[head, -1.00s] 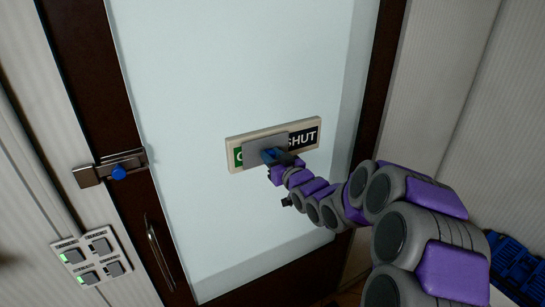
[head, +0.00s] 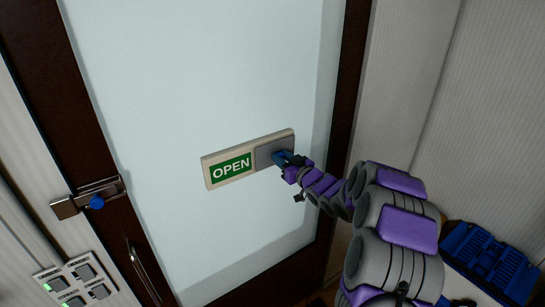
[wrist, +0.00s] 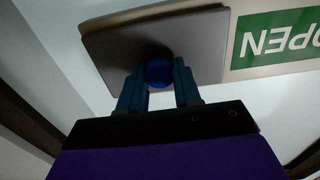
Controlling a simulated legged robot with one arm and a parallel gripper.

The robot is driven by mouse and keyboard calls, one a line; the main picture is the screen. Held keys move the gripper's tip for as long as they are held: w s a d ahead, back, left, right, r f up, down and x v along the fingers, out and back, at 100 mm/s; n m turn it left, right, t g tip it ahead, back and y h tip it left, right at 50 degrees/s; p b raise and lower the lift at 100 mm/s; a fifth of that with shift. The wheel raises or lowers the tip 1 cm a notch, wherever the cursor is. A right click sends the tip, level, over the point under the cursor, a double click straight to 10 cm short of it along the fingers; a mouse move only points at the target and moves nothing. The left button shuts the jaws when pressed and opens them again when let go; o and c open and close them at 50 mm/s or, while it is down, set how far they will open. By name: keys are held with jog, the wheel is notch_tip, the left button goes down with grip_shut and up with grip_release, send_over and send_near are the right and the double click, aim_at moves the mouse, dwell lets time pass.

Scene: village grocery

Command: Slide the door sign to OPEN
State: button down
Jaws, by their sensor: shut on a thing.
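The door sign (head: 212,183) is a cream board on the glass door, with a green panel reading OPEN in full view on its left. A grey sliding cover (head: 266,150) sits over the right end of the board, and the SHUT word is hidden. My gripper (head: 283,158) is at the cover's front, shut on its round blue knob. In the wrist view the blue knob (wrist: 159,73) sits between the two blue fingers, with the grey cover (wrist: 190,35) behind it and the green OPEN panel (wrist: 275,40) to the right, upside down.
The glass door (head: 190,80) has a dark frame. A metal bolt with a blue knob (head: 96,201) and a door handle (head: 144,275) are at left. A switch panel (head: 77,283) is on the left wall. Blue crates (head: 488,258) stand at lower right.

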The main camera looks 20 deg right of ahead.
jog(key=shift+r, duration=0.1)
dwell(0.3)
jog(key=c, duration=1.1)
grip_release()
jog(key=shift+w+d, duration=0.1)
jog(key=o, duration=0.3)
jog(key=shift+d, duration=0.3)
jog(key=shift+a, duration=0.1)
jog(key=shift+s, duration=0.5)
jog(key=b+v, duration=0.1)
jog(key=v, duration=1.5)
jog(key=shift+s+d+b, duration=0.15)
jog(key=shift+d+b, duration=0.15)
jog(key=shift+b, duration=0.1)
